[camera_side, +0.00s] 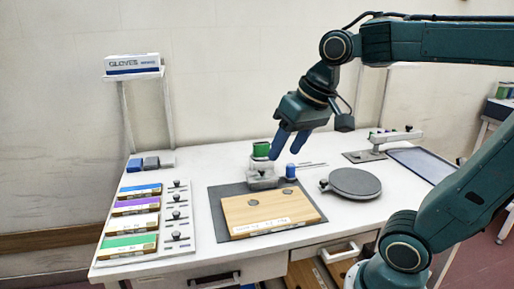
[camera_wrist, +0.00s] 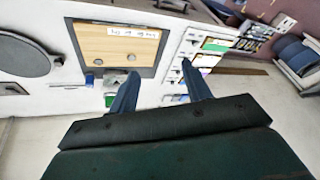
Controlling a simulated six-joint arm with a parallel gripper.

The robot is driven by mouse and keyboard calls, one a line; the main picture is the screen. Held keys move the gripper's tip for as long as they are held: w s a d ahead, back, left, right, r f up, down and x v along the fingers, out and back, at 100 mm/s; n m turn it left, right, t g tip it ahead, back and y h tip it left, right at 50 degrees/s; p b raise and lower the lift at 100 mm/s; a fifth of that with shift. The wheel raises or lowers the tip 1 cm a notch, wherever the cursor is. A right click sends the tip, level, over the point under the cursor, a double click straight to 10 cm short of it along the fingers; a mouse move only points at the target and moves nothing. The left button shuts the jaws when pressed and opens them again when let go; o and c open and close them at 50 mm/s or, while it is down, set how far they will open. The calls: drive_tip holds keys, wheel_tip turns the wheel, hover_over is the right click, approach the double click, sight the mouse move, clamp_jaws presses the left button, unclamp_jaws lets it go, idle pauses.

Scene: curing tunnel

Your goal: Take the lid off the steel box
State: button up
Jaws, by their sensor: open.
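A small grey metallic block (camera_side: 262,178), which looks like the steel box, stands at the back edge of the dark mat (camera_side: 216,212). I cannot make out a separate lid on it. A green cylinder (camera_side: 261,150) shows directly above or behind it. My gripper (camera_side: 284,155) is open and empty, pointing down just above and to the right of the block, apart from it as far as I can see. In the wrist view the open fingers (camera_wrist: 156,88) frame bare table, and the small grey block (camera_wrist: 114,78) lies left of them, beside the wooden board.
A wooden board (camera_side: 268,212) with two grey discs lies on the mat. A blue cylinder (camera_side: 290,172) stands right of the block. A round grey plate (camera_side: 354,183) lies farther right. Coloured boxes (camera_side: 135,207) line the left side. A glove box (camera_side: 132,64) sits on a stand.

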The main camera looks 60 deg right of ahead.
drive_tip(key=w+d+m+g, duration=0.2)
drive_tip(key=w+d+m, duration=0.85)
drive_tip(key=w, duration=0.65)
drive_tip(key=w+d+f+m+g, duration=0.1)
drive_tip(key=w+d+f+m, duration=0.1)
drive_tip(key=d+f, duration=0.4)
drive_tip(key=w+d+f+m+g+y, duration=0.1)
drive_tip(key=w+d+f+m, duration=0.2)
drive_tip(key=d, duration=1.1)
wheel_tip(320, 180, down, 3)
drive_tip(key=shift+d+r+m, duration=0.1)
drive_tip(key=shift+d+m, duration=0.05)
drive_tip(key=shift+m, duration=0.3)
hover_over(262, 169)
wheel_tip(262, 169, down, 8)
drive_tip(key=shift+r, duration=0.1)
drive_tip(key=shift+f, duration=0.35)
